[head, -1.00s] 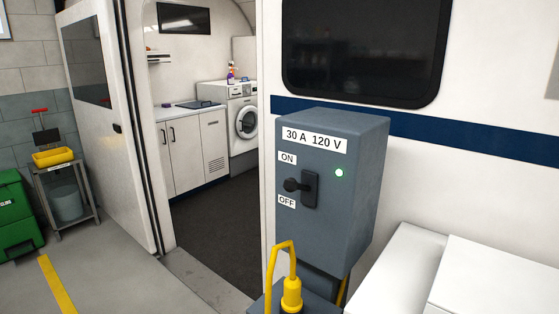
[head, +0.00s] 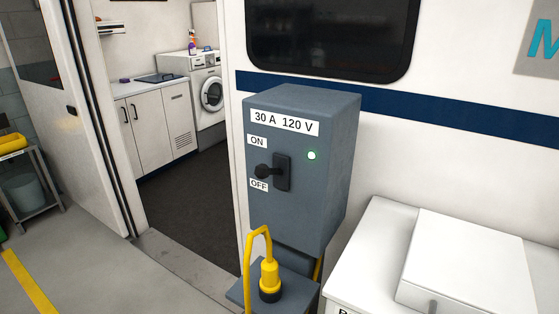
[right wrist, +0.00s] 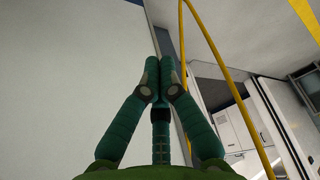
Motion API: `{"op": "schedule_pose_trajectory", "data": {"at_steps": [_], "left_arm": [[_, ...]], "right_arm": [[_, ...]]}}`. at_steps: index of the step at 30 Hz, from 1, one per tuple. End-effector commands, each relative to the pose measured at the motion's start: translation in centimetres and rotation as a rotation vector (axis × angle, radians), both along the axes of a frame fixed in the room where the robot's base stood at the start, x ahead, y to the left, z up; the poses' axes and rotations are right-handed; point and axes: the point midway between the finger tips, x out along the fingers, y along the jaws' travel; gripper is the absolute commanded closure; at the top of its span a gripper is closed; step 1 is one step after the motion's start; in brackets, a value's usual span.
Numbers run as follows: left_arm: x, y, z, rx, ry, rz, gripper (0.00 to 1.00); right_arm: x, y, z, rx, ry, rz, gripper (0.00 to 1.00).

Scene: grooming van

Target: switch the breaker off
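The breaker box (head: 325,190) is a grey-blue box labelled "30 A 120 V", standing in front of the white van wall in the head view. Its black lever (head: 266,171) sticks out to the left between the ON label (head: 257,141) and the OFF label (head: 259,185). A green light (head: 312,156) glows on its face. Neither gripper shows in the head view. In the right wrist view my right gripper (right wrist: 158,75) has its green fingers together at the tips, with nothing visible between them. The lever is not seen in that view.
A yellow plug (head: 268,273) with a looping cable is set below the box. The yellow cable (right wrist: 213,50) also runs close beyond my right gripper. A white cabinet (head: 375,255) stands right of the box. The van doorway is open at the left.

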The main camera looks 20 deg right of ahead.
Motion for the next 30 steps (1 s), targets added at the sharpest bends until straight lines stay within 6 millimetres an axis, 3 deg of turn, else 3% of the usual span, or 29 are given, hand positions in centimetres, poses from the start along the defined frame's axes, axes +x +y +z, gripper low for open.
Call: {"op": "schedule_pose_trajectory", "data": {"at_steps": [1, 3, 6, 9, 17, 21, 30], "left_arm": [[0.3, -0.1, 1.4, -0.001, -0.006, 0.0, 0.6], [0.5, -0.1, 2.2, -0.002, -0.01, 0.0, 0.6], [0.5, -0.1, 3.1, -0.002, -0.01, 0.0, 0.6], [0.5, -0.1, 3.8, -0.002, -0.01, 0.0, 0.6], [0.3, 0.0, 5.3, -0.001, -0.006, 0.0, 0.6], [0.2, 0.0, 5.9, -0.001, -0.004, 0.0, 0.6], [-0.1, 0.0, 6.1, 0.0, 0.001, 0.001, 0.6]], "right_arm": [[3.1, 0.6, 4.1, 0.023, -0.065, -0.013, 1.0], [6.5, 1.3, 8.7, 0.054, -0.142, -0.031, 1.0], [10.1, 2.1, 14.9, 0.096, -0.234, -0.049, 1.0], [12.5, 2.7, 20.3, 0.131, -0.309, -0.059, 1.0], [15.7, 3.8, 32.3, 0.208, -0.472, -0.068, 1.0], [18.4, 4.6, 39.8, 0.314, -0.664, -0.096, 1.0], [22.6, 4.6, 50.6, 0.598, -1.098, -0.197, 1.0]]}}
